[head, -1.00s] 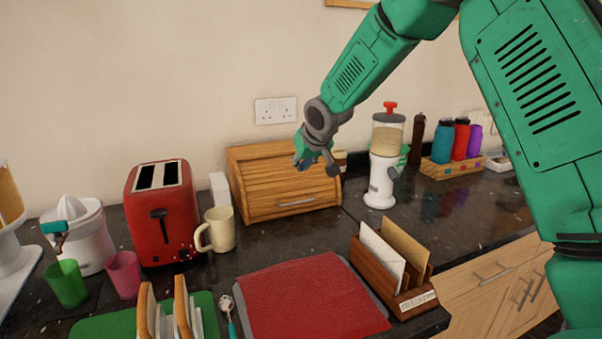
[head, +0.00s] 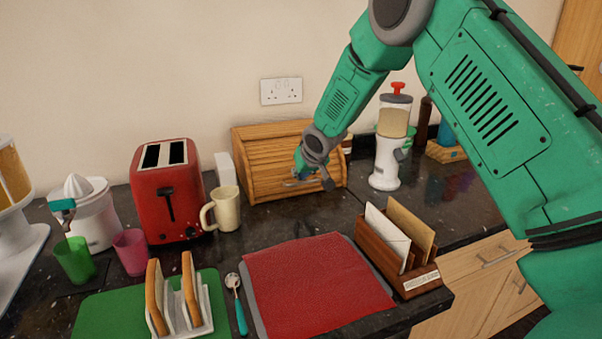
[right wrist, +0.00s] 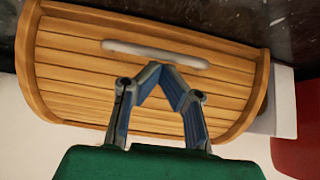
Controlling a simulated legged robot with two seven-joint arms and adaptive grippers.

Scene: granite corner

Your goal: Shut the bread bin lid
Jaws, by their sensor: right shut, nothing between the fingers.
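The wooden bread bin (head: 262,150) stands against the wall behind the counter's middle. Its slatted lid (right wrist: 80,75) covers the front, and no opening shows. A pale bar handle (right wrist: 155,53) runs along the lid's lower edge; in the head view my gripper partly covers it. My right gripper (head: 312,178) is shut and empty in front of the lid's lower right part. In the right wrist view its fingertips (right wrist: 158,66) meet just beside the handle; I cannot tell whether they touch it. My left gripper is not in view.
A cream mug (head: 228,210) and red toaster (head: 168,190) stand left of the bin. A white dispenser (head: 385,165) stands to its right. A letter rack (head: 400,250) and red mat (head: 315,285) lie nearer. Dark counter between bin and mat is clear.

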